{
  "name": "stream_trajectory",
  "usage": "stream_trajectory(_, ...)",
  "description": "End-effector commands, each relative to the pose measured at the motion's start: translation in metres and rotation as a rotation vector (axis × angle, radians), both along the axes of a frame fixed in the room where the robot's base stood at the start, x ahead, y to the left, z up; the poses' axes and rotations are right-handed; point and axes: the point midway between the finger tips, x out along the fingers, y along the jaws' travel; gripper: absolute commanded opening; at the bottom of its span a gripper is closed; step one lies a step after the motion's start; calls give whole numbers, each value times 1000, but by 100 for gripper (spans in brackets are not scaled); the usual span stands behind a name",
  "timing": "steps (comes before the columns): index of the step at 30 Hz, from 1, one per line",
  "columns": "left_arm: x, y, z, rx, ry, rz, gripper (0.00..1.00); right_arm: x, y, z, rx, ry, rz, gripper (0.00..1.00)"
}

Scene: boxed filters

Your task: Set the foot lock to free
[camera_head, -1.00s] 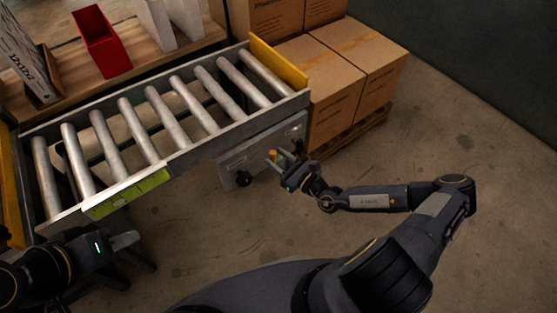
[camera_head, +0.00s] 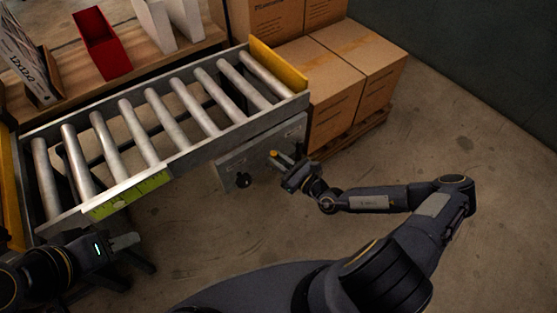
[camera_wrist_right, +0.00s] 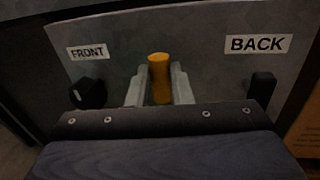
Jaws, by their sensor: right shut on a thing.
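A grey panel (camera_head: 232,160) hangs under the near right side of the roller conveyor. In the right wrist view it carries a FRONT label (camera_wrist_right: 87,52) and a BACK label (camera_wrist_right: 258,44). A black knob (camera_wrist_right: 88,93) is below FRONT, and a black upright piece (camera_wrist_right: 261,88) is below BACK. Between them is a yellow-tipped handle (camera_wrist_right: 160,75). My right gripper (camera_wrist_right: 159,88) is shut on this handle, with one finger on each side; it also shows in the head view (camera_head: 281,159). My left gripper (camera_head: 124,241) is near the conveyor's front left corner; its finger gap is unclear. No "free" marking is readable.
The conveyor (camera_head: 178,166) has several metal rollers and a yellow end plate (camera_head: 278,62). Cardboard boxes (camera_head: 335,85) stand on a pallet behind the panel. A red bin (camera_head: 103,45) stands on a wooden shelf. The floor to the right is clear.

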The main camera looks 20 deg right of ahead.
Motion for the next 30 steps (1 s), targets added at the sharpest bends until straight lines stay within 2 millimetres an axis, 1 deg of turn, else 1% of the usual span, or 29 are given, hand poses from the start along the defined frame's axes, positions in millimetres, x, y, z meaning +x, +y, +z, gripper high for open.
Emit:
stream_trajectory(5, 0, 0, 5, 0, 0, 0, 36, 1, -5, -1, 87, 32, 3, 0)
stream_trajectory(11, 0, 0, 6, 0, 0, 0, 36, 5, -16, -5, 233, 86, 2, 0)
stream_trajectory(21, 0, 0, 2, 0, 0, 0, 36, 12, -33, -16, 475, 174, 1, 0)
stream_trajectory(30, 0, 0, -2, 0, 0, 0, 36, 14, -41, -23, 599, 221, 1, 0)
